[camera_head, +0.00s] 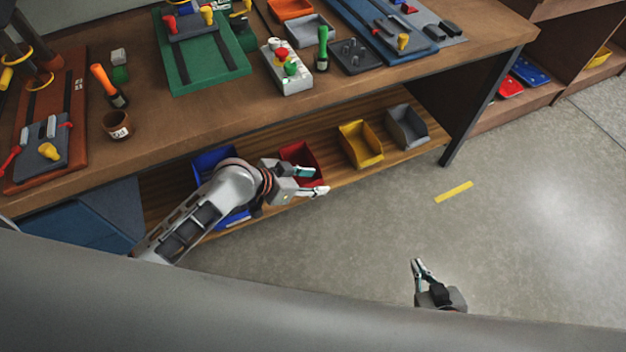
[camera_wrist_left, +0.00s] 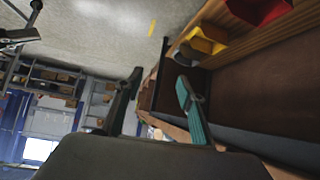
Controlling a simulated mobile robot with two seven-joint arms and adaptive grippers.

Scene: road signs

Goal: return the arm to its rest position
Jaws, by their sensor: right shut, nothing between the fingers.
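My left arm reaches in from the left in the head view, in front of the workbench. My left gripper (camera_head: 320,181) is open and empty, in front of the bench's lower shelf near the red bin (camera_head: 301,158). In the left wrist view its two fingers (camera_wrist_left: 160,77) stand apart with nothing between them. My right gripper (camera_head: 417,264) is over the open floor at the lower middle right, fingers together and empty. Most of my right arm is hidden.
The workbench (camera_head: 205,112) carries several boards and tools. Its lower shelf holds a blue bin (camera_head: 207,162), a yellow bin (camera_head: 360,144) and a grey bin (camera_head: 406,127). A dark bench leg (camera_head: 463,134) stands at the right end. The floor (camera_head: 530,210) to the right is clear.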

